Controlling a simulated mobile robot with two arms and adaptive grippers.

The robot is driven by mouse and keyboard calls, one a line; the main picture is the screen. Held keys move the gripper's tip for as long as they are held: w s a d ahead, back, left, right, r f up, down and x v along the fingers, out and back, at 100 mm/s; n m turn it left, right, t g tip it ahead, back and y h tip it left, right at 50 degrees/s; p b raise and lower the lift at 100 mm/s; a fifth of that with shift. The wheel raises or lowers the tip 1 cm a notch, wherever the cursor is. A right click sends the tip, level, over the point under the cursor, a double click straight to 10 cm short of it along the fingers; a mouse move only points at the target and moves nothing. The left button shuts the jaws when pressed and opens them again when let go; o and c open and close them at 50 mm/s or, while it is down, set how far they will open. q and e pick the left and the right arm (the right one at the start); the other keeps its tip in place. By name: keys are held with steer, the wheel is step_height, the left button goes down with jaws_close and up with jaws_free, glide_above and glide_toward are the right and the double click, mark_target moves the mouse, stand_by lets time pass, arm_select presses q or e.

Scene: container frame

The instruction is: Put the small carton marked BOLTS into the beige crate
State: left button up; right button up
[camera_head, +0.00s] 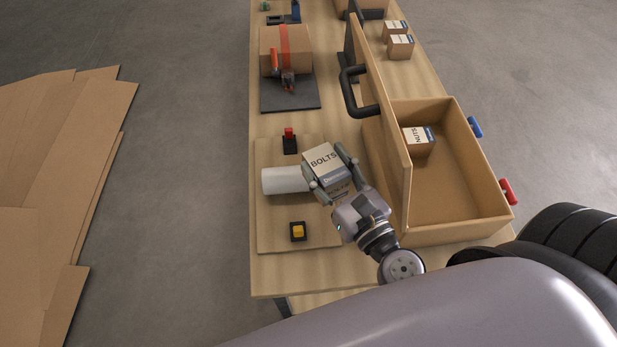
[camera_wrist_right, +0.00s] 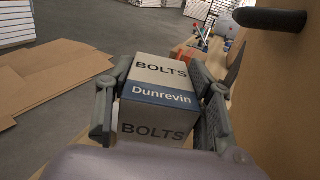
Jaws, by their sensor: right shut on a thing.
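The small carton marked BOLTS (camera_head: 323,160) is white and brown with a blue band. My right gripper (camera_head: 331,174) is shut on it, one finger on each side, and it also shows in the right wrist view (camera_wrist_right: 157,82). In the head view the carton is over the board at the near left of the table; I cannot tell how high. The beige crate (camera_head: 463,208) stands to its right, with an upright panel between them. A carton marked NUTS (camera_head: 418,143) sits inside the crate at its far left. My left gripper is not in view.
The upright panel (camera_head: 392,130) carries a black handle (camera_head: 355,91). Near the carton are a white roll (camera_head: 284,180), a red-topped block (camera_head: 289,141) and a yellow button (camera_head: 297,231). Farther back stand a taped box (camera_head: 286,48) and two small cartons (camera_head: 400,46). The crate's near floor is clear.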

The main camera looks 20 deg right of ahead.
step_height(320, 180, down, 19)
steer(key=b, duration=1.3)
steer(key=shift+a+r, duration=0.1)
steer(key=shift+r, duration=0.1)
steer(key=shift+w+f, duration=0.1)
steer(key=shift+f, duration=0.15)
steer(key=shift+f+b, duration=0.1)
steer(key=shift+b, duration=0.2)
steer(key=shift+f, duration=0.15)
steer(key=o, duration=1.1)
steer(key=shift+o, duration=0.2)
